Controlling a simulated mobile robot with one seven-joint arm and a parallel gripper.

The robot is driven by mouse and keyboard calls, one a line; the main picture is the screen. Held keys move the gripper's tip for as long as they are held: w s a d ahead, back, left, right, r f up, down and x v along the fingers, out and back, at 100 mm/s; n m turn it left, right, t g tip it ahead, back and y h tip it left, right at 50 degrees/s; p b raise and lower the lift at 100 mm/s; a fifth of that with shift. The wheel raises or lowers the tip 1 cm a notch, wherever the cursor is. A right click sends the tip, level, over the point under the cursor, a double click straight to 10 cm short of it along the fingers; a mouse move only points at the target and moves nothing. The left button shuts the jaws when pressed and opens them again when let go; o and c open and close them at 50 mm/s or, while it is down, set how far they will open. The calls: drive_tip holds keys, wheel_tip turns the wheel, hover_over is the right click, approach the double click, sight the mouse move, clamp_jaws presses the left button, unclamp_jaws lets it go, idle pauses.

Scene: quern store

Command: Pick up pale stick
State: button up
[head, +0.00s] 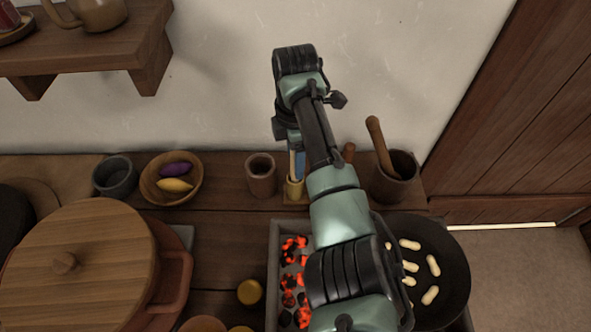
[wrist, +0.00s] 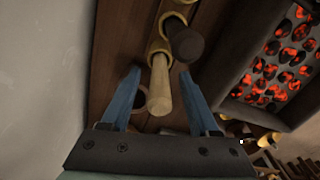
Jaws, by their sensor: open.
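The pale stick (wrist: 160,90) stands in a yellow ring-like holder (wrist: 159,50) in the wrist view, its free end toward the camera. My gripper (wrist: 160,73) is open, with one blue finger on each side of the stick and gaps showing between. In the head view a thin strip of the pale stick (head: 291,163) shows above a yellow cup-like holder (head: 294,187), beside a blue finger of my gripper (head: 299,162). My arm hides much of this spot.
A dark-ended stick (wrist: 186,42) stands close beside the pale one. A brown cup (head: 261,176) and a mortar with pestle (head: 392,180) flank the holder. A tray of glowing coals (head: 276,265) and a black pan (head: 455,255) lie in front.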

clamp_jaws()
drive_tip(key=shift+r, duration=0.1)
